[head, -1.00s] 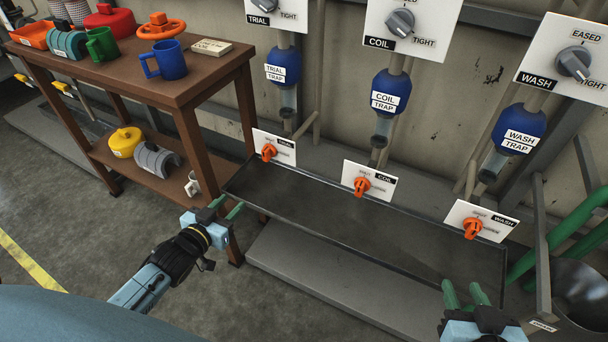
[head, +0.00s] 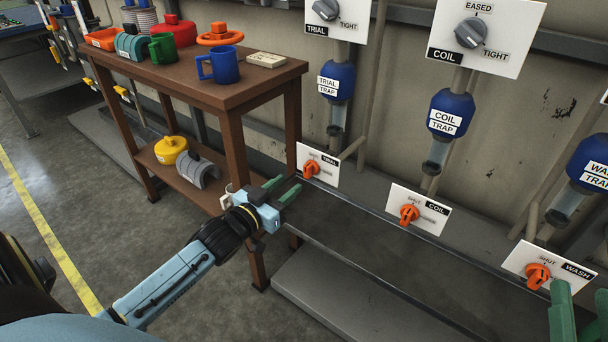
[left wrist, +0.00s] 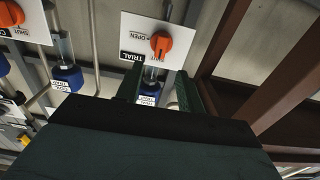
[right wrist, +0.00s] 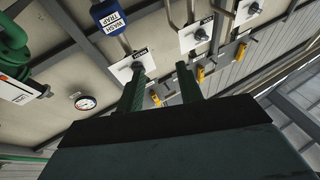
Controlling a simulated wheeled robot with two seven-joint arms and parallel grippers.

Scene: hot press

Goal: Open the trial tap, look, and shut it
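The trial tap is an orange handle (head: 311,168) on a white plate marked TRIAL, low on the wall above the tray. It also shows in the left wrist view (left wrist: 161,43), upright and just beyond my fingers. My left gripper (head: 283,190) is open and empty, a little below and left of the trial tap, not touching it. The blue trial trap (head: 336,82) hangs above the tap, under the trial knob (head: 326,9). My right gripper (head: 562,312) is at the lower right edge; its green fingers stand apart with nothing between them in the right wrist view (right wrist: 160,88).
The coil tap (head: 409,214) and wash tap (head: 537,275) sit to the right on similar plates. A long dark tray (head: 370,262) runs below the taps. A brown bench (head: 240,90) with mugs and valve parts stands at the left. Grey floor is free at lower left.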

